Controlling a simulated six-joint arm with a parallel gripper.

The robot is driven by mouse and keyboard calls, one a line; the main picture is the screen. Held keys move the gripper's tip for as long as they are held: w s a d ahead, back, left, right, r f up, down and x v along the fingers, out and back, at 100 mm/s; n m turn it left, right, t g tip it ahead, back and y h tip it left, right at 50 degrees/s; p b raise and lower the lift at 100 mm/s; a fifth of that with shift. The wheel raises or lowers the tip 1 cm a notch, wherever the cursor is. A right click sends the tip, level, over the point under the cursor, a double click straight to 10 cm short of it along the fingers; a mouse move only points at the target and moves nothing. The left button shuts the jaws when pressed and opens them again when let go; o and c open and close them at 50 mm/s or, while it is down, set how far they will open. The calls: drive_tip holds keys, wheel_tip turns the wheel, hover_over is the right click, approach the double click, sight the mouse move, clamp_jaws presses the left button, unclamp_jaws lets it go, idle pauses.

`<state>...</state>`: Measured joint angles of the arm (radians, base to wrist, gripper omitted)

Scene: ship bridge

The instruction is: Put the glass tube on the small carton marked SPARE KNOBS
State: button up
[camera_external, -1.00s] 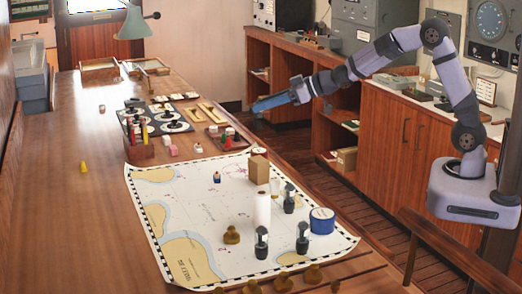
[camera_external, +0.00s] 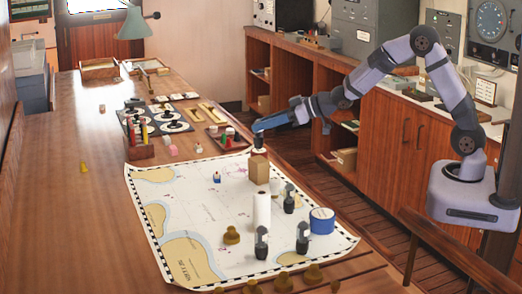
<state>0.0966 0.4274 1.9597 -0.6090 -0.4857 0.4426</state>
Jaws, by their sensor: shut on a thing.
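My gripper (camera_external: 257,138) reaches in from the right and appears low over the far edge of the chart, above a small brown carton (camera_external: 259,170). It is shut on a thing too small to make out. A small pale object (camera_external: 258,149) shows just under the fingertips, at the carton's top edge. I cannot tell whether it is on the carton, behind it or touching the fingers. No lettering is readable on the carton, so I cannot confirm the SPARE KNOBS mark. I cannot clearly pick out the glass tube.
A white cylinder (camera_external: 262,212), dark-topped stamps (camera_external: 302,238) and a blue round tin (camera_external: 321,221) stand on the chart (camera_external: 195,225) near the carton. The chart's left half is mostly clear.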

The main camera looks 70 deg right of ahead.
drive_tip(key=shift+f, duration=1.85)
drive_tip(key=shift+f, duration=0.2)
drive_tip(key=o, duration=1)
drive_tip(key=shift+r, duration=0.15)
drive_tip(key=shift+r, duration=0.15)
drive_tip(key=shift+s+d, duration=0.1)
drive_tip(key=shift+s, duration=0.2)
drive_tip(key=b+v, duration=0.1)
drive_tip(key=v, duration=1)
drive_tip(key=shift+s+r, duration=0.15)
drive_tip(key=shift+s, duration=0.05)
